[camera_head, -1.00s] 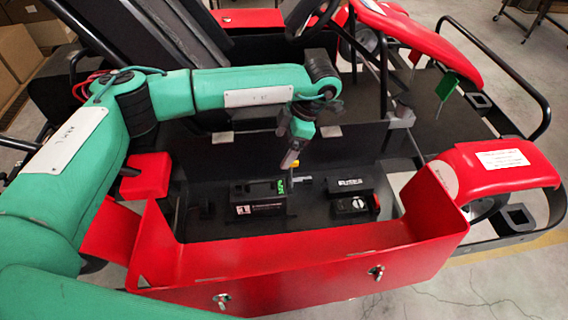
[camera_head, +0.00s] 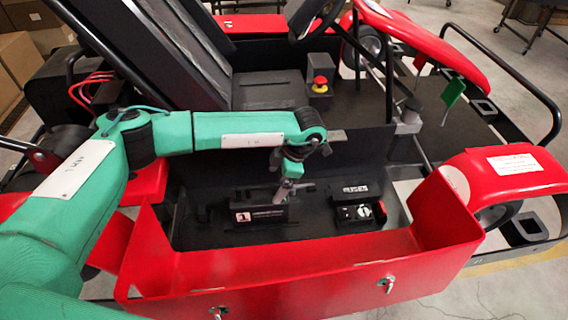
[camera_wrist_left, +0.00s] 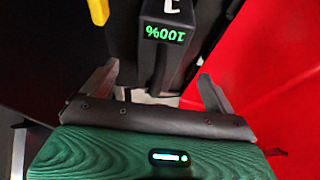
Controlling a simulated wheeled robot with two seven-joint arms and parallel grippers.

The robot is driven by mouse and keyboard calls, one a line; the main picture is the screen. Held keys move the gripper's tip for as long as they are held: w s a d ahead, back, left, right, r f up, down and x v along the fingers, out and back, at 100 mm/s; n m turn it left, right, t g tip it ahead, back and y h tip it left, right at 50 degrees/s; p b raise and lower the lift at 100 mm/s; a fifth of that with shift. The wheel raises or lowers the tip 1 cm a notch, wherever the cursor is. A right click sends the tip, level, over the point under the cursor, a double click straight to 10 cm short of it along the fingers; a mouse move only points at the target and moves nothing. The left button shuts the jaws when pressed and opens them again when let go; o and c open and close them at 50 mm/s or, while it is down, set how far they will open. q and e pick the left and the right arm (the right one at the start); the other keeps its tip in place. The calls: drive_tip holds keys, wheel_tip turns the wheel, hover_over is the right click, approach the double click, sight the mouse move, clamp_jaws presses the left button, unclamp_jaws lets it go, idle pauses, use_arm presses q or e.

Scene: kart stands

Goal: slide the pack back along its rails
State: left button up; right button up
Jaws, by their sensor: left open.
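The pack (camera_head: 258,213) is a black box with a white-lettered label on its near side, lying in the open bay of the kart's red side pod. In the left wrist view, the pack (camera_wrist_left: 165,62) shows a green "100%" display, upside down, on its end. My left gripper (camera_head: 288,190) is at the pack's right end, just above it in the head view. In the left wrist view, its fingers (camera_wrist_left: 157,85) are spread apart, one to each side of the pack's end, with nothing clearly gripped. The rails cannot be made out. My right gripper is not in view.
The red pod wall (camera_head: 310,268) with two latches rises in front of the bay. To the pack's right lie a black lettered block (camera_head: 357,188) and a small black box with a dial (camera_head: 358,213). A red stop button (camera_head: 320,82) stands behind.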

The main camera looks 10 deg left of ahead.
sight(269, 194)
use_arm(q)
drive_tip(key=p+x, duration=0.2)
drive_tip(key=x, duration=0.4)
drive_tip(key=shift+s+a+f, duration=0.1)
drive_tip(key=shift+a+f, duration=0.1)
drive_tip(key=shift+f, duration=0.6)
clamp_jaws()
